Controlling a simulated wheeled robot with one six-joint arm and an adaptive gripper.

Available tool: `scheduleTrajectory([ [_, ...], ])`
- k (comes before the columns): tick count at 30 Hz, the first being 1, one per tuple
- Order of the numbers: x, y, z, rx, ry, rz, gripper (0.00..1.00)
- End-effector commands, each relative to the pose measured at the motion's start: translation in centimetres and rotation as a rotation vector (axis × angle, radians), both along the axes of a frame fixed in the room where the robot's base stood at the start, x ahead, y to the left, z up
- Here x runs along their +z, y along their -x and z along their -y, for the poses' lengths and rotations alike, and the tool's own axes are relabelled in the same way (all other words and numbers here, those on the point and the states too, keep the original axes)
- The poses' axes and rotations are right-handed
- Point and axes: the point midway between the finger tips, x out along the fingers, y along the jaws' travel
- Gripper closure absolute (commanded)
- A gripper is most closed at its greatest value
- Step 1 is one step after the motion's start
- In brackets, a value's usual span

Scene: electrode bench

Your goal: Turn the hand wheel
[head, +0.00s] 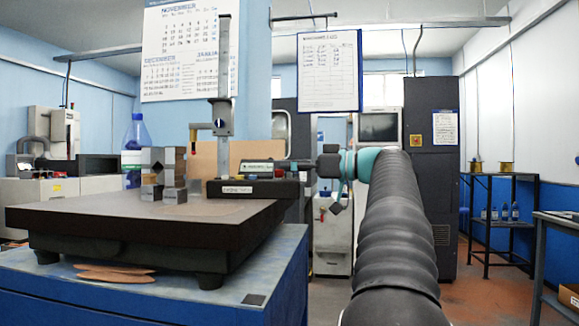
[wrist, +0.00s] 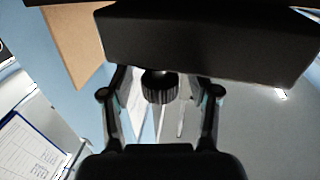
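The hand wheel (wrist: 160,87) is a small black knurled knob under a dark block in the wrist view. My gripper (wrist: 160,92) has its two fingers apart, one on each side of the knob, with a visible gap on both sides. In the head view my gripper (head: 316,166) reaches from the right to the right end of the height gauge. The gauge's dark base (head: 255,189) stands at the right edge of the dark plate, with an upright column (head: 223,110) on it. The hand wheel cannot be made out clearly in the head view.
The dark surface plate (head: 120,222) rests on a blue bench (head: 275,275). Stacked metal blocks (head: 165,172) stand left of the gauge, and a blue bottle (head: 136,140) is behind. A hanging sheet (head: 330,75) is above my arm.

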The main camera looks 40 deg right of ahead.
Motion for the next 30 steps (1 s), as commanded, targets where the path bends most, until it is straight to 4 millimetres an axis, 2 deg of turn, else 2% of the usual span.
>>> scheduleTrajectory([
  [1, 0.0, 0.01, 0.01, 0.0, 0.0, 0.0, 0.52],
  [6, 0.0, 0.02, 0.01, 0.0, 0.0, 0.0, 0.94],
  [7, 0.0, 0.02, 0.01, 0.0, 0.0, 0.0, 1.0],
  [13, -0.28, 0.02, -0.07, -0.022, 0.001, 0.0, 1.0],
  [17, -0.61, 0.02, -0.18, -0.101, 0.003, 0.0, 1.0],
  [24, -0.33, -0.03, -0.16, -0.245, 0.002, 0.001, 1.0],
  [30, -0.02, -0.04, -0.01, -0.273, -0.001, -0.001, 1.0],
])
